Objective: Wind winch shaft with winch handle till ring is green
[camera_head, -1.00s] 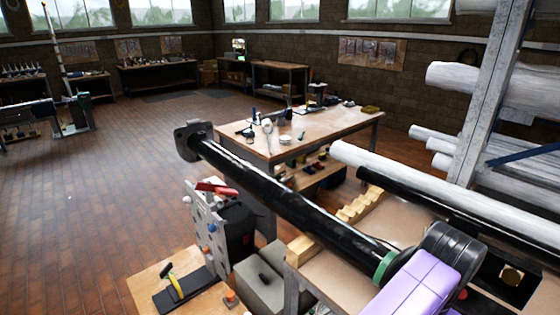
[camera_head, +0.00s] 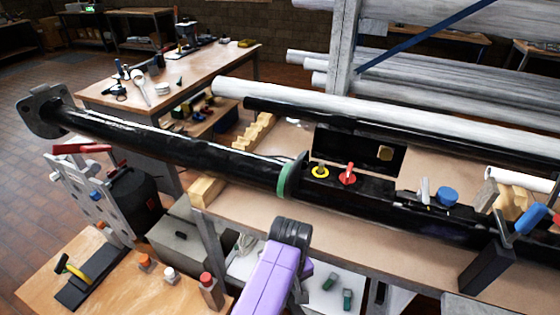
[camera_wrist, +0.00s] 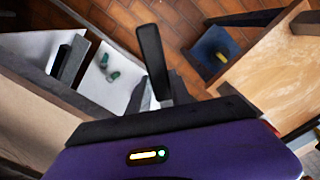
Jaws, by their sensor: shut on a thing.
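In the wrist view a bar with a black end (camera_wrist: 152,55) and a grey metal part stands out past the dark edge of my gripper (camera_wrist: 160,108); it looks like the winch handle. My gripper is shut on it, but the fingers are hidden. In the head view my purple arm (camera_head: 272,270) is low in the middle, in front of the bench, and hides the gripper and handle. A yellow ring (camera_head: 319,172) surrounds a small stub, apparently the winch shaft, on the black mast base. The arm is well apart from it.
The black mast (camera_head: 190,150) with a green collar (camera_head: 285,180) lies along the bench (camera_head: 365,240). A red knob (camera_head: 347,174) is close right of the ring. A blue-handled tool (camera_head: 531,219) is at the right. A low wooden table (camera_head: 130,290) stands front left.

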